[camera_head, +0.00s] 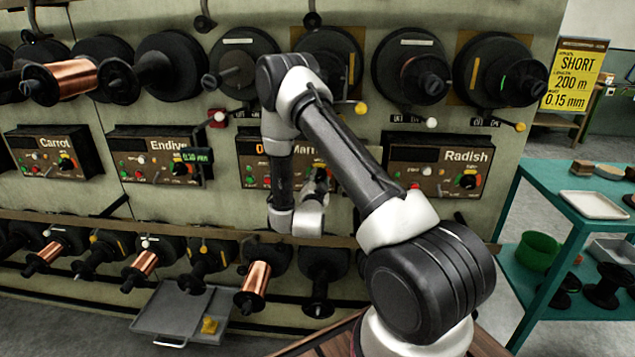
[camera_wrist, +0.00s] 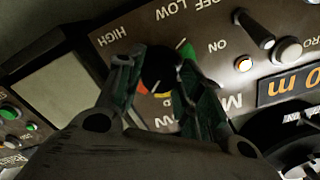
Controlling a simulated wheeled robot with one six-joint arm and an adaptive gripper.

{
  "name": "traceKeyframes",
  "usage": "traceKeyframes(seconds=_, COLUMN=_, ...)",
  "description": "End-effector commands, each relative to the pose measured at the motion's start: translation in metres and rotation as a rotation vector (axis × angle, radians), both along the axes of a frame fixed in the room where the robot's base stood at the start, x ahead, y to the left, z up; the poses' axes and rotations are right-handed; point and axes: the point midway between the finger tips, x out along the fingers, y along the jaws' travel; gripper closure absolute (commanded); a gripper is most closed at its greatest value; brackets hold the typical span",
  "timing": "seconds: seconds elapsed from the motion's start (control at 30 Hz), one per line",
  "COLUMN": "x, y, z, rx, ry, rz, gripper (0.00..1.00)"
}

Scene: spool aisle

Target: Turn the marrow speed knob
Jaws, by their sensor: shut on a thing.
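The marrow panel (camera_head: 250,152) is on the machine wall in the head view, mostly behind my arm; only part of its name shows. In the wrist view the brown panel (camera_wrist: 213,40) lies tilted across the picture. Its black speed knob (camera_wrist: 160,66) sits by a coloured scale, with LOW and HIGH printed nearby. My gripper (camera_wrist: 156,72) has one finger on each side of the knob and is shut on it. In the head view my arm hides the knob and the fingertips.
In the wrist view a toggle lever (camera_wrist: 254,28) marked OFF and ON, a lit lamp (camera_wrist: 243,64) and an orange display (camera_wrist: 290,84) are near the knob. The Endive panel (camera_head: 160,155) and Radish panel (camera_head: 440,170) flank it. Spools hang above and below. A teal cart (camera_head: 545,180) stands right.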

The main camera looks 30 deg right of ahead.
Motion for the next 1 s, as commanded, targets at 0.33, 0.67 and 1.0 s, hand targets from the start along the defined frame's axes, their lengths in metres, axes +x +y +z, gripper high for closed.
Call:
traceKeyframes(seconds=0.33, x=-0.0003, y=0.0, z=-0.0001, rx=0.246, ry=-0.165, rz=-0.001, gripper=0.87)
traceKeyframes(seconds=0.67, x=-0.0005, y=0.0, z=0.0, rx=0.39, ry=-0.262, rz=-0.002, gripper=0.87)
traceKeyframes(seconds=1.0, x=-0.0006, y=0.0, z=-0.0002, rx=0.435, ry=-0.292, rz=-0.002, gripper=0.87)
